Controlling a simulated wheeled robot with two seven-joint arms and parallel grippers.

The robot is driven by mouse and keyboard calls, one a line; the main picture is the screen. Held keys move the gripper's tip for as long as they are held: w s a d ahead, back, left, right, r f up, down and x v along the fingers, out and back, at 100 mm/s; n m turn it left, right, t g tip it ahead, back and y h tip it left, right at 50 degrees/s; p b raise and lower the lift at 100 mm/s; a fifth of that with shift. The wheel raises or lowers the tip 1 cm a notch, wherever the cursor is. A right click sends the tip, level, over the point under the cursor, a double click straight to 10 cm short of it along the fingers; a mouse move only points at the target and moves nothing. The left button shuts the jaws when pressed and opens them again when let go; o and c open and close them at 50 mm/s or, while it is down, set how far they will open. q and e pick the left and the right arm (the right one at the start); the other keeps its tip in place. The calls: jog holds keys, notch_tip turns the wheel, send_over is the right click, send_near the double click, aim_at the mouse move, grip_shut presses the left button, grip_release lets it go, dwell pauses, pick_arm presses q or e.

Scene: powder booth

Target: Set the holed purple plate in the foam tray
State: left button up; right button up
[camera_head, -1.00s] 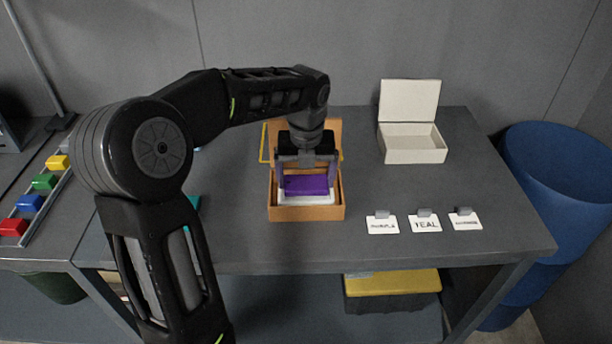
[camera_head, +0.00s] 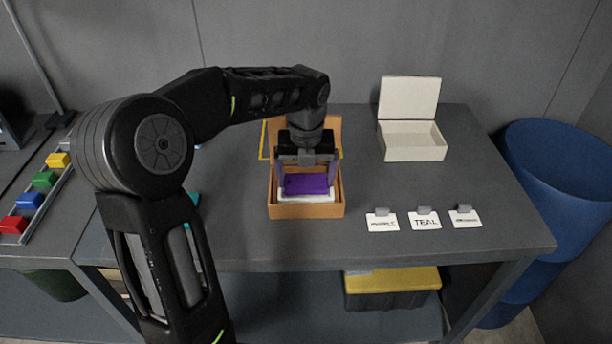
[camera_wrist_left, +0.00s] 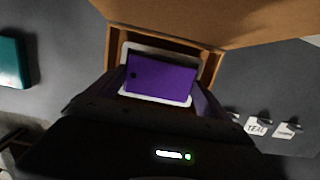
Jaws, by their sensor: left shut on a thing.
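The purple plate (camera_head: 306,184) is between the fingers of my left gripper (camera_head: 307,180), which is shut on it. In the left wrist view the plate (camera_wrist_left: 162,75) shows a small dark hole near its left edge. The plate is over the white foam tray (camera_head: 308,198), which lies inside an open brown box (camera_head: 306,212). The tray's rim also shows around the plate in the left wrist view (camera_wrist_left: 150,47). I cannot tell whether the plate touches the tray. My right gripper is not in view.
An open white box (camera_head: 412,142) stands at the back right. Cards in clips, one reading TEAL (camera_head: 424,222), stand at the right front. A teal piece (camera_wrist_left: 12,62) lies left of the brown box. A blue bin (camera_head: 560,190) is beyond the table's right edge.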

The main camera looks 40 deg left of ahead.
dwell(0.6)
pick_arm(q)
jog(key=o, duration=1.3)
jog(key=r, duration=0.7)
jog(key=shift+s+d+r, duration=0.3)
jog(key=shift+s+r, duration=0.1)
